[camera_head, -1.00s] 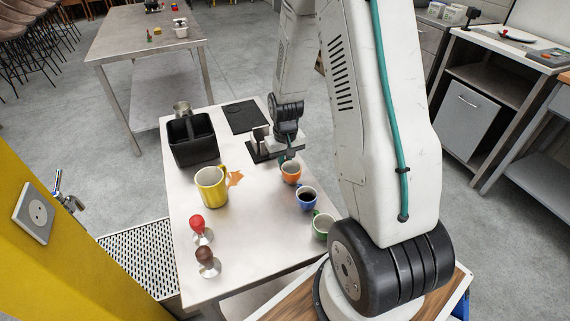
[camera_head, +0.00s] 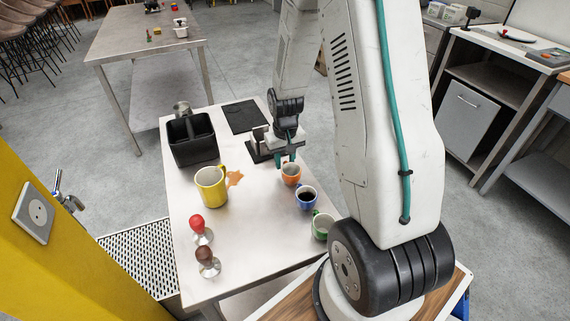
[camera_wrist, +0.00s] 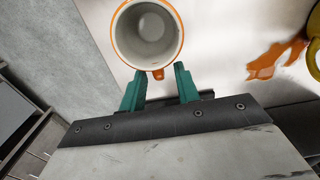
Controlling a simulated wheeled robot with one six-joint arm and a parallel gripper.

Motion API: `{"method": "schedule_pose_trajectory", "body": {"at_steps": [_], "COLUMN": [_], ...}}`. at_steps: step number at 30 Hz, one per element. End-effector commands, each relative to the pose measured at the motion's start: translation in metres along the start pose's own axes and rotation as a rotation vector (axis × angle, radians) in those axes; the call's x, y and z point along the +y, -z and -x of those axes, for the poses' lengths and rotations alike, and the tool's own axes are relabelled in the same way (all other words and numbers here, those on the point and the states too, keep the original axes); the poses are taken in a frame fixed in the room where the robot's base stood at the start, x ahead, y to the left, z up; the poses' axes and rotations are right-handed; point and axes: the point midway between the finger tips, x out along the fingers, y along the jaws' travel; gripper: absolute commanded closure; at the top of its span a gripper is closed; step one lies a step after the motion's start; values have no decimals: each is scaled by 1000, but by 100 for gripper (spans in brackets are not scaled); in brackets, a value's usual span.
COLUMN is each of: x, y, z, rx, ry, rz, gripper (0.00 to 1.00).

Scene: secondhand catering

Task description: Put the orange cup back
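The orange cup (camera_head: 291,178) stands upright on the steel table (camera_head: 262,215), in a row with the blue cup (camera_head: 306,202) and the green cup (camera_head: 323,228). My gripper (camera_head: 287,160) is at its far side. In the wrist view the cup (camera_wrist: 128,52) looks empty, with a white inside. Its orange handle points toward my gripper (camera_wrist: 157,78). The two green fingers are apart, one on either side of the handle, with gaps showing. The fingertips' depth relative to the cup is hard to tell.
An orange spill (camera_head: 235,178) lies by the yellow mug (camera_head: 211,188). A black bin (camera_head: 193,142) and a black mat (camera_head: 245,117) are at the back. Two tampers, red-topped (camera_head: 198,226) and brown-topped (camera_head: 206,258), stand front left. The table's middle is clear.

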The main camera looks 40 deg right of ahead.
Motion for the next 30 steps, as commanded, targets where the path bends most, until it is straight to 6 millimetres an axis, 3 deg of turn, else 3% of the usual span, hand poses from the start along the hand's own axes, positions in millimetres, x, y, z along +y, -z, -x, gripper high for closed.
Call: {"method": "schedule_pose_trajectory", "body": {"at_steps": [9,20,26,30], "x": [0,-6,-38,-61], "y": [1,-5,-45,-91], "z": [70,115,179,225], "rx": [6,8,37,56], "ry": [-1,-1,-1,0], "rz": [0,10,68,118], "gripper": [68,68,68,68]}}
